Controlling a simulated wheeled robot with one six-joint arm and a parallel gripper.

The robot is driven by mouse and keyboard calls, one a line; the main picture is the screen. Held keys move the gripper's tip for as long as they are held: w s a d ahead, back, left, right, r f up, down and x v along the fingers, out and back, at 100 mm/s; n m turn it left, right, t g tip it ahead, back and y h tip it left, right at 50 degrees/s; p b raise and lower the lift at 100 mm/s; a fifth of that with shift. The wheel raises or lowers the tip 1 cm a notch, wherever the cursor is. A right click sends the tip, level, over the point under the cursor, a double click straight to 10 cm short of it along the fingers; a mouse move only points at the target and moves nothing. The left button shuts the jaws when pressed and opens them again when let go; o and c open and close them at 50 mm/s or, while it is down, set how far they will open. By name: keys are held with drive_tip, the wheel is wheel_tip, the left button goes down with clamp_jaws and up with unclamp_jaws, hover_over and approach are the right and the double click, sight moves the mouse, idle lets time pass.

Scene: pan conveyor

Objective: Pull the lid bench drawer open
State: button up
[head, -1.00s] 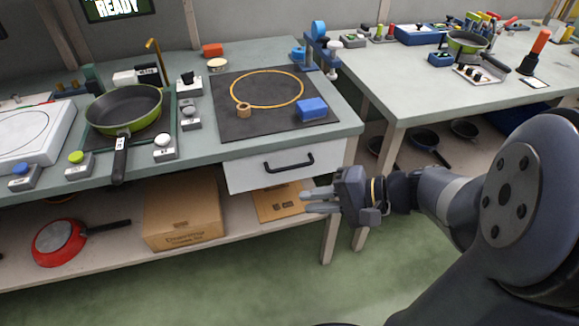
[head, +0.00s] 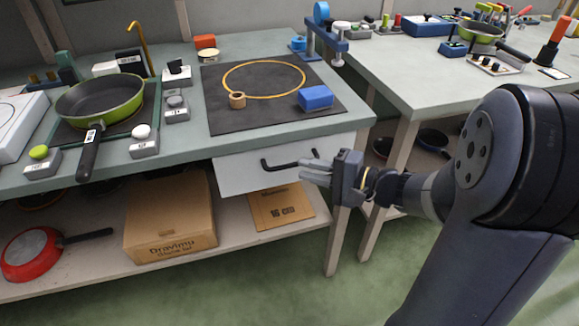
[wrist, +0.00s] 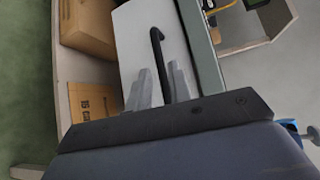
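The lid bench drawer (head: 235,176) has a white front under the bench top and looks shut. Its black bar handle (head: 272,166) shows at the left, and its right part is hidden behind my gripper. My gripper (head: 308,170) is in front of the drawer's right half, with its fingers pointing at the handle. In the wrist view, my gripper (wrist: 160,88) has its two grey fingers apart, with the black handle (wrist: 157,50) between them in the picture. I cannot tell whether either finger touches it. The white drawer front (wrist: 135,40) shows behind.
A green pan (head: 100,100) sits to the left. A cardboard box (head: 168,220) stands on the shelf below. The floor before the drawer is clear.

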sight(292, 166)
drive_tip(key=shift+b+x, duration=0.35)
drive_tip(key=shift+x, duration=2.35)
drive_tip(key=shift+c, duration=0.6)
clamp_jaws()
